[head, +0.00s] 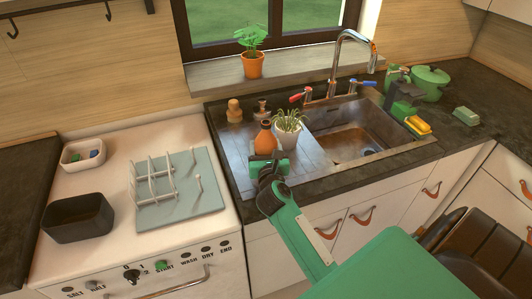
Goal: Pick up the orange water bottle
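The orange water bottle (265,140) stands near the front left of the sink's metal drainboard, beside a white potted plant. Its narrow neck points up. My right gripper (268,158), on a green arm coming in from the lower right, is at the bottle's lower part. The gripper hides the bottle's base, and I cannot tell whether its fingers are closed on it. My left gripper is not in view.
The white pot (288,133) is close to the bottle's right. A wooden-coloured container (234,111) and a small dispenser stand behind. The faucet (350,50) and sink basin (352,135) are to the right. A dish rack (165,180) is at left.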

